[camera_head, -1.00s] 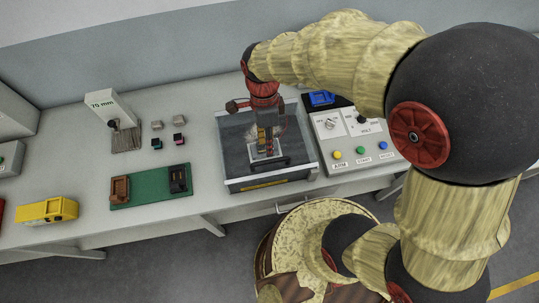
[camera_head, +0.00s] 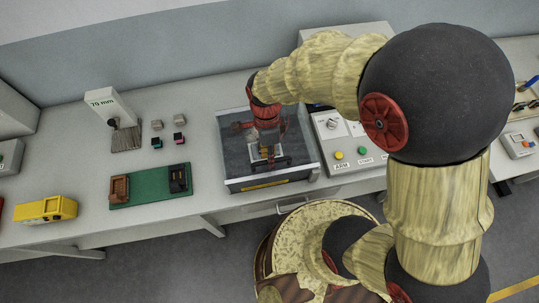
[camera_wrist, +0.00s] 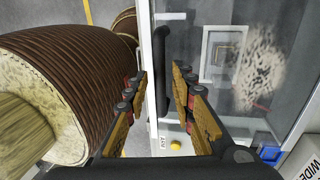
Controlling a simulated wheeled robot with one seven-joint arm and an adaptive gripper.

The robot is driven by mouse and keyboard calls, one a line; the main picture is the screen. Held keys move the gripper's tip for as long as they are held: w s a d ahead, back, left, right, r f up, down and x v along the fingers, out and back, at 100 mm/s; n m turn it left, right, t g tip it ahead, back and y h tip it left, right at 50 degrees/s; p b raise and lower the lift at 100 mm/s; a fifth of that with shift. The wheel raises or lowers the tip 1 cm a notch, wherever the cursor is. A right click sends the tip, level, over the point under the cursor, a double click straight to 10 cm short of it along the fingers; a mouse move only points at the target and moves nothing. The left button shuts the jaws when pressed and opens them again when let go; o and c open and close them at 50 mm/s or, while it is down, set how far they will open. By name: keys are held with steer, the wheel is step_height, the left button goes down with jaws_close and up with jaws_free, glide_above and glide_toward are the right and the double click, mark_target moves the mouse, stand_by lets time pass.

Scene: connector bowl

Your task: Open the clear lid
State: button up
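The clear lid (camera_head: 234,152) lies flat and closed over a grey box with a yellow label strip (camera_head: 264,184) on its front. In the wrist view the lid (camera_wrist: 225,118) shows as a see-through sheet at the right, with a dark bar handle (camera_wrist: 163,72) near its edge. My gripper (camera_head: 268,158) is over the lid, towards its front. In the wrist view my gripper (camera_wrist: 160,72) is open, one finger on each side of the handle in the picture. I cannot tell whether the fingers touch it or how far below it is.
A control panel with knobs and coloured buttons (camera_head: 338,154) stands right of the box. To the left are a green mat (camera_head: 150,189), small blocks, a white 70 mm stand (camera_head: 108,103) and a yellow toy-like vehicle (camera_head: 45,210). Bare table lies between mat and box.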

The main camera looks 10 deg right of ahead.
jaws_close()
stand_by(0.6)
